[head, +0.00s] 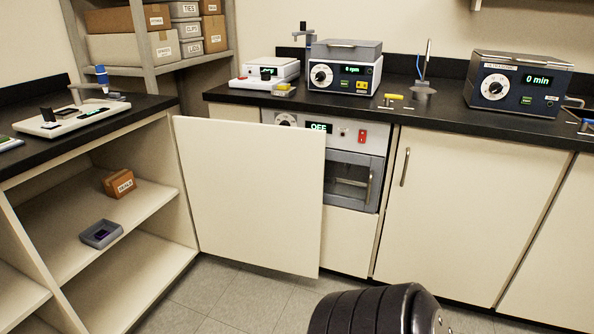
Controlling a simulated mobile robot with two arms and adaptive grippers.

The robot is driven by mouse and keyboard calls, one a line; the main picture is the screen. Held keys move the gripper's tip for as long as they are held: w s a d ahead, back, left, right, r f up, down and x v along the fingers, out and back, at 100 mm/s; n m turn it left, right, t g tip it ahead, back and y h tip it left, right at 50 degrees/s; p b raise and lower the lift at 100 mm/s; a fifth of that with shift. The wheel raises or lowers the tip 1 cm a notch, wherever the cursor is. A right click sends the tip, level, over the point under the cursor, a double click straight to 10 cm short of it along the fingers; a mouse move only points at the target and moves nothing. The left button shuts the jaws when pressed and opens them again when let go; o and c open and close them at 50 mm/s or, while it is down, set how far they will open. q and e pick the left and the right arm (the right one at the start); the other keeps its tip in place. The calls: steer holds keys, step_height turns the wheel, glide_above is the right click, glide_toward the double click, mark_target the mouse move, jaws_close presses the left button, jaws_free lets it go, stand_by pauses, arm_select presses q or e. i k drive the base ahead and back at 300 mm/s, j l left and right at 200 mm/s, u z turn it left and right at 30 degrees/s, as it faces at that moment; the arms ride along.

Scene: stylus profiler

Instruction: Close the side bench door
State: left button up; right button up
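The side bench (90,137) stands at the left, with a black top and an open cabinet below it. Its cream door (248,195) stands wide open. The door's left edge meets the right end of the side bench's opening, and the panel reaches out to the right in front of the main bench. It covers part of the oven and the cabinet behind it. No handle shows on the face turned to me. Neither of my grippers is in view; a dark ribbed part at the bottom, probably my arm, shows no fingers.
Inside the side bench, a small brown box (119,183) and a grey tray (96,241) sit on the shelf. An oven (352,172) is built into the main bench, beside a closed cabinet door (460,210). Grey floor (225,300) is clear before the open door.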

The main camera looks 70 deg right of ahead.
mark_target(255, 191)
steer(key=l+z, duration=0.15)
steer(key=z, duration=0.25)
steer(key=l+z, duration=0.15)
steer(key=z, duration=0.25)
steer(key=l+z, duration=0.15)
steer(key=z, duration=0.25)
